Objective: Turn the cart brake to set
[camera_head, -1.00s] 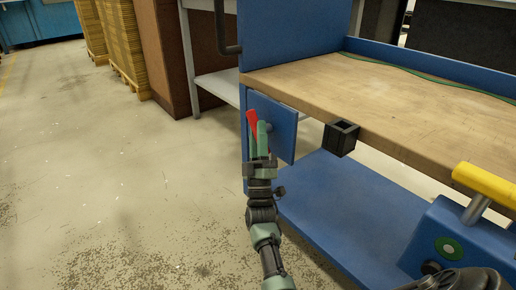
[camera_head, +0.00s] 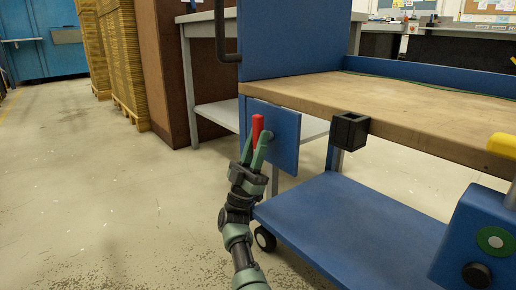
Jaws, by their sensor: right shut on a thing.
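The brake handle is a red lever (camera_head: 257,128) on the blue plate (camera_head: 286,138) at the near left corner of the blue cart (camera_head: 335,215). The lever stands about upright. My right gripper (camera_head: 255,149) comes up from below, with its green fingers on either side of the lever's lower part. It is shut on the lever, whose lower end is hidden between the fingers. Any set or release markings are not readable. My left gripper is out of view.
The cart's wooden top (camera_head: 410,105) overhangs to the right, with a black square holder (camera_head: 349,131) on its front edge. A caster (camera_head: 265,239) shows below. The floor at left is clear.

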